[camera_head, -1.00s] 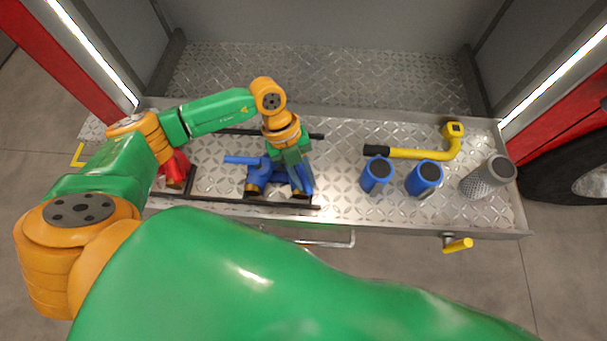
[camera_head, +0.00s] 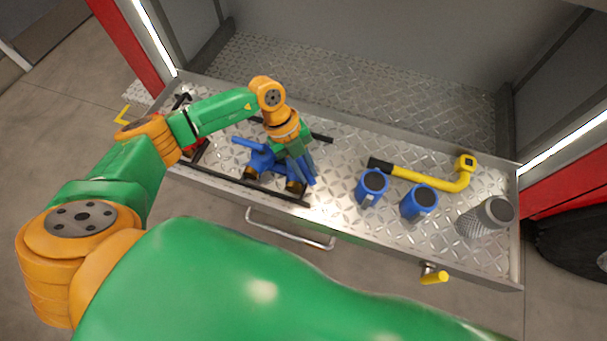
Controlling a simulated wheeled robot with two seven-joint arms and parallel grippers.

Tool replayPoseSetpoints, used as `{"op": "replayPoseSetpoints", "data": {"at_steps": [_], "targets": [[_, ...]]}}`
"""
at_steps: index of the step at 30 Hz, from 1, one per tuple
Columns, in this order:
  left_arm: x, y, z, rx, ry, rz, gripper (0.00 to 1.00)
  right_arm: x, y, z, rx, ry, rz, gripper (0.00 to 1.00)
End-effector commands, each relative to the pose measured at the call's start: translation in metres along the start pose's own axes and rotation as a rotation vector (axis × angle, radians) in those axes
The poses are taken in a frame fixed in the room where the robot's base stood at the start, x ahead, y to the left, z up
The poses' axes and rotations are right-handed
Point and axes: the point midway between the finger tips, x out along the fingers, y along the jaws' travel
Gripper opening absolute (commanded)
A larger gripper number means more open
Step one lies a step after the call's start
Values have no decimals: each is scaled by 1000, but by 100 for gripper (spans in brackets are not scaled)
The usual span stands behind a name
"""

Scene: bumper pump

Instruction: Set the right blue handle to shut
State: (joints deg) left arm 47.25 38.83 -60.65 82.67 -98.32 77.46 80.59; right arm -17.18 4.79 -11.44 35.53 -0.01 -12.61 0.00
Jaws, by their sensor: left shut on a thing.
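My left gripper (camera_head: 302,170) reaches down from the left over the blue fitting and is shut on the right blue handle (camera_head: 310,172), which is mostly hidden between and behind its fingers. The left blue handle (camera_head: 246,142) sticks out to the upper left from the blue fitting (camera_head: 262,160). Brass-coloured ends (camera_head: 250,172) show at the near side of the fitting. My right gripper is not in view.
The fitting sits in a metal tray (camera_head: 345,222) between black rails. Red fittings (camera_head: 195,148) lie partly behind my arm. A drawer handle (camera_head: 290,232) projects in front.

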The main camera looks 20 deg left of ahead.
Motion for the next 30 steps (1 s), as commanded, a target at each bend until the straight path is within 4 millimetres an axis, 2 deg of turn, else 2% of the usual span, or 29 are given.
{"op": "replayPoseSetpoints", "data": {"at_steps": [1, 15, 21, 30], "targets": [[-3, -4, -4, -28, 0, -10, 0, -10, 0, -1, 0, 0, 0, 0], [-2, -27, -2, -404, -80, -159, 0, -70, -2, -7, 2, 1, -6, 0], [0, -32, 1, -528, -107, -210, 0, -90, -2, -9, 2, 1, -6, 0], [2, -37, 6, -640, -132, -255, 0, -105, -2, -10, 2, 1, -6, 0]]}}
